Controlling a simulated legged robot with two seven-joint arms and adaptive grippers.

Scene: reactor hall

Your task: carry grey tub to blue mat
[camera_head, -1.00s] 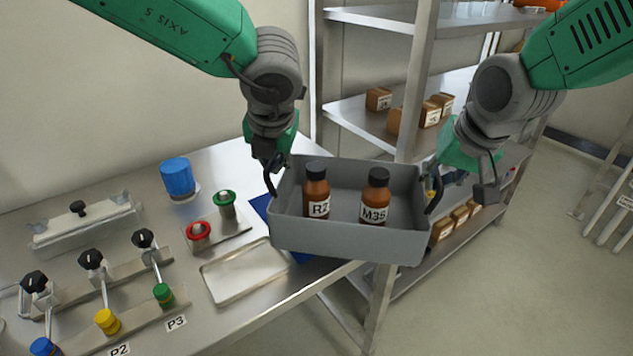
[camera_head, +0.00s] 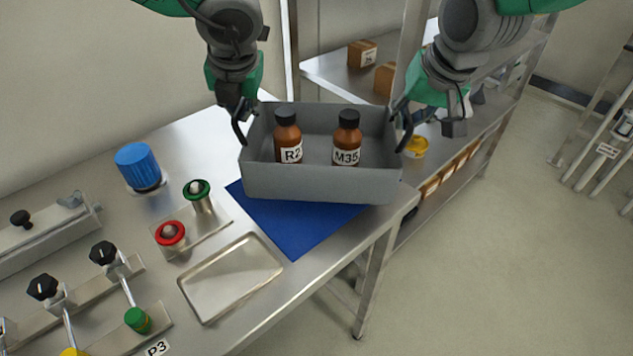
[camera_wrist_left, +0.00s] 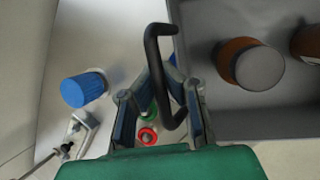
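The grey tub (camera_head: 320,185) is over the back part of the blue mat (camera_head: 300,225) and hides some of it. Whether its base touches the mat is not clear. Two brown bottles, labelled R2 (camera_head: 288,140) and M35 (camera_head: 346,142), stand upright inside. My left gripper (camera_head: 240,112) is at the tub's left black handle; in the left wrist view the handle (camera_wrist_left: 152,60) lies between its fingers (camera_wrist_left: 160,100), which look closed on it. My right gripper (camera_head: 402,112) is at the right handle, its fingers partly hidden.
A shallow metal tray (camera_head: 232,277), red-ringed (camera_head: 170,234) and green-ringed (camera_head: 197,190) fixtures and a blue-capped container (camera_head: 139,166) stand left of the mat. The table's front-right edge is close to the tub. Shelving (camera_head: 335,85) with boxes stands behind.

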